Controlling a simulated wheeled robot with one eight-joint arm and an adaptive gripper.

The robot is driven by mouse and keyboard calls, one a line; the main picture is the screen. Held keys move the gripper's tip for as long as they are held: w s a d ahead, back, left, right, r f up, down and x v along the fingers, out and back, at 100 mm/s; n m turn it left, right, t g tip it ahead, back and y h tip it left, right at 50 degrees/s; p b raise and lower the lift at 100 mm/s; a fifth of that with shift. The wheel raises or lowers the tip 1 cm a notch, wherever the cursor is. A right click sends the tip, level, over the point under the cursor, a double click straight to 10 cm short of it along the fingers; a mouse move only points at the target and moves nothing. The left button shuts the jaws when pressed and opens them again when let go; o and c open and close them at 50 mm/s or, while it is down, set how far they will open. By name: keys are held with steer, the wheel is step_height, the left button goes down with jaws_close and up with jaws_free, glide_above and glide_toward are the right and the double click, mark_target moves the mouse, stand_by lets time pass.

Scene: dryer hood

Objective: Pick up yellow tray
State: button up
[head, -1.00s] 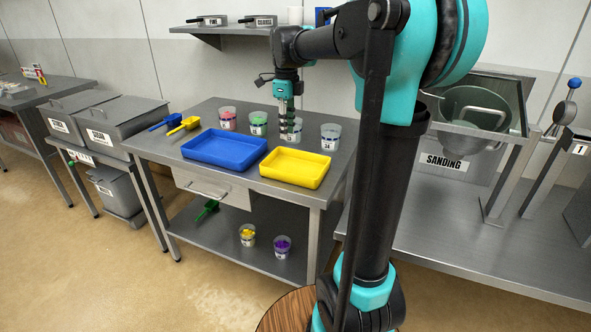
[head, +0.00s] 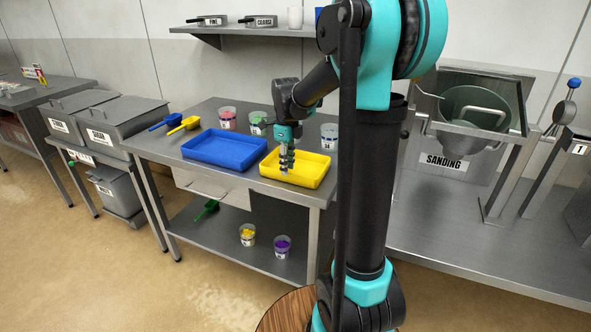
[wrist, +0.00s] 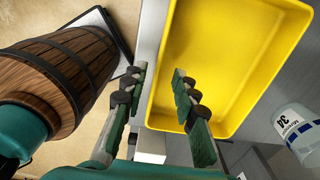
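The yellow tray (head: 313,172) lies flat on the metal table, right of the blue tray (head: 222,150). My gripper (head: 285,170) points down over the yellow tray's near left part in the head view. In the wrist view my gripper (wrist: 159,73) is open, with a gap between its two fingers. There the yellow tray (wrist: 235,60) fills the upper right. Its near wall runs between the fingers in the picture, one finger on the outer side and the other over the inside. I cannot tell whether either finger touches it. Nothing is held.
Clear cups stand behind the trays, including a pink-filled cup (head: 228,118) and one at the right (head: 330,136). A cup (wrist: 300,130) is close to the tray in the wrist view. Blue (head: 166,122) and yellow scoops (head: 184,124) lie at the left.

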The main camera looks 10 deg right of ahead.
steer(key=shift+s+f, duration=0.1)
steer(key=shift+f, duration=1.85)
steer(key=shift+c, duration=0.2)
jaws_close()
